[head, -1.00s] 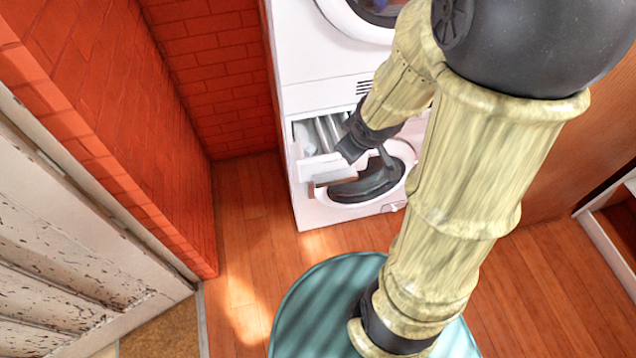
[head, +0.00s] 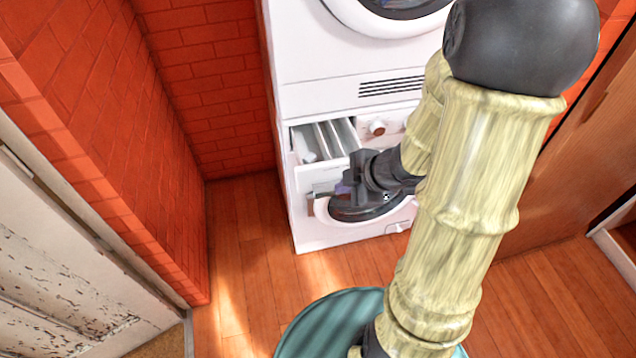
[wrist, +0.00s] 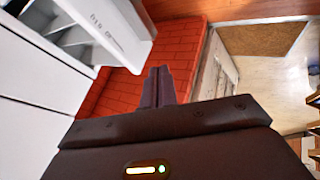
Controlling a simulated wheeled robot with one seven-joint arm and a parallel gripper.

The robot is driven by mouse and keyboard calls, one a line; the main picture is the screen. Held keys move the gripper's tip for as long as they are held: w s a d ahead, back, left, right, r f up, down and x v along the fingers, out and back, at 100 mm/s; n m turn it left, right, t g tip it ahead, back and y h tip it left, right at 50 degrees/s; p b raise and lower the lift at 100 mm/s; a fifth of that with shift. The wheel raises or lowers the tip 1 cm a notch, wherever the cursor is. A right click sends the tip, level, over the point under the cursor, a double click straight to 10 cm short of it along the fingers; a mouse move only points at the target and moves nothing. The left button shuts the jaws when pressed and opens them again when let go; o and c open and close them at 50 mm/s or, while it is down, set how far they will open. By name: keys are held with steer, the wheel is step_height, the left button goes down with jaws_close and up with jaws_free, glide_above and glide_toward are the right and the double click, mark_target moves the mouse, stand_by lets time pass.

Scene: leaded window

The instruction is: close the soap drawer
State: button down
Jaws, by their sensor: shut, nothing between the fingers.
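The soap drawer (head: 318,174) is white and stands pulled out at the upper left of the lower machine, its compartments showing from above. In the wrist view the open drawer (wrist: 112,30) is at the upper left, with small dark marking on its face. My gripper (head: 341,190) is beside the drawer's front right corner and a little below it in the head view. In the wrist view its two dark fingers (wrist: 158,88) are together and empty, to the right of the drawer front. I cannot tell whether the gripper touches the drawer.
The lower white machine (head: 310,228) has a round door (head: 325,209), partly hidden by my gripper, and a knob (head: 377,127). A second machine (head: 300,60) sits above it. A red brick wall (head: 100,120) stands to the left.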

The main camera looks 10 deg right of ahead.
steer(key=shift+w+a, duration=0.1)
steer(key=b, duration=0.2)
glide_toward(319, 193)
steer(key=w+a+f, duration=0.1)
steer(key=a+f, duration=0.3)
steer(key=w+p, duration=0.1)
steer(key=w, duration=0.2)
steer(key=shift+w+f, duration=0.1)
steer(key=shift+w, duration=0.2)
steer(key=shift+w+f, duration=0.1)
steer(key=shift+w, duration=0.35)
steer(key=shift+p, duration=0.3)
